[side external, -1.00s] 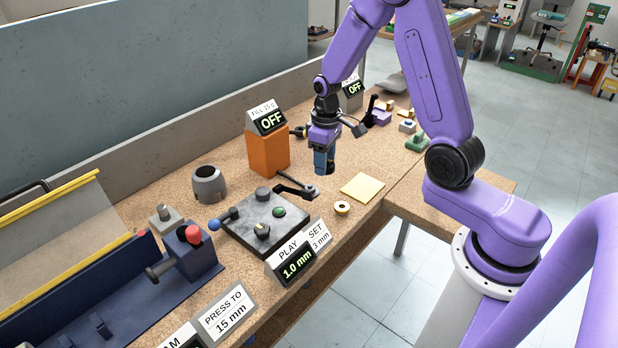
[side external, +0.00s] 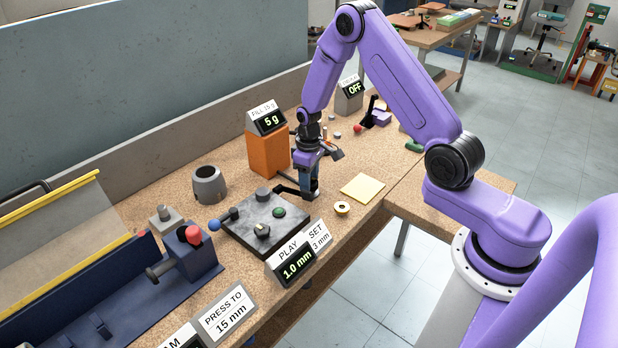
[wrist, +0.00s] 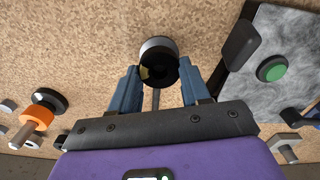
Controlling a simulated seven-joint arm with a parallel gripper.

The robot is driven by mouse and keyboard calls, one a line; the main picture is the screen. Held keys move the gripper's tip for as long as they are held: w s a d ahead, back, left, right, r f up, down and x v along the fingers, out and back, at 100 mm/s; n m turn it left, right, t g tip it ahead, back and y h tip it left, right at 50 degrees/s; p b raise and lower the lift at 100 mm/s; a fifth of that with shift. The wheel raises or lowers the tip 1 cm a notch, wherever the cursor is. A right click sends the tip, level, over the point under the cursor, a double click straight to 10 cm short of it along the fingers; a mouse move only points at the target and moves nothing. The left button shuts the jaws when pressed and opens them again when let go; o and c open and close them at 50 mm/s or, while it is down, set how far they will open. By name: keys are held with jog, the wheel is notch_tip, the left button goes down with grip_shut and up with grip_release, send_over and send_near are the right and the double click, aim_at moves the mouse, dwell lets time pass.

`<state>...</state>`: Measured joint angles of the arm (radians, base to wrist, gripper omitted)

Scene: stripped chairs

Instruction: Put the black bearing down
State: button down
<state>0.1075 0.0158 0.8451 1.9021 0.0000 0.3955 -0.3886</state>
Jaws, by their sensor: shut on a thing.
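My gripper (side external: 311,188) is low over the wooden bench, between the dark grey plate and the yellow pad. It is shut on the black bearing, a short dark round piece at the fingertips. In the wrist view the bearing (wrist: 158,66) sits between the tips of my two blue-grey fingers (wrist: 160,82), with a pale rim on its far side. In the side view the bearing is small and mostly hidden by the fingers. I cannot tell whether it touches the bench.
The grey plate (side external: 248,222) with a green button and black arm is close on the left. A yellow pad (side external: 362,187) and a brass ring (side external: 342,208) lie to the right. An orange box (side external: 268,153) stands behind, its display reading 5 g.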

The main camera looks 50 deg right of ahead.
jog(key=shift+f, duration=0.1)
jog(key=c, duration=0.5)
grip_release()
notch_tip(320, 180, up, 12)
jog(key=s+a+r+n, duration=0.2)
jog(key=s+a+r, duration=0.2)
jog(key=a, duration=0.3)
jog(key=s+a+r+n, duration=0.2)
jog(key=s+a, duration=0.1)
jog(key=s, duration=0.5)
jog(key=s+a+r+n, duration=0.3)
jog(key=s+a, duration=0.1)
jog(key=s, duration=0.5)
jog(key=s+d+n, duration=0.1)
jog(key=s, duration=0.3)
jog(key=s+d, duration=0.1)
jog(key=s, duration=0.3)
jog(key=s+n, duration=0.1)
jog(key=s, duration=0.3)
jog(key=shift+d+r+n, duration=0.3)
jog(key=shift+d+r, duration=0.05)
jog(key=shift+d, duration=0.05)
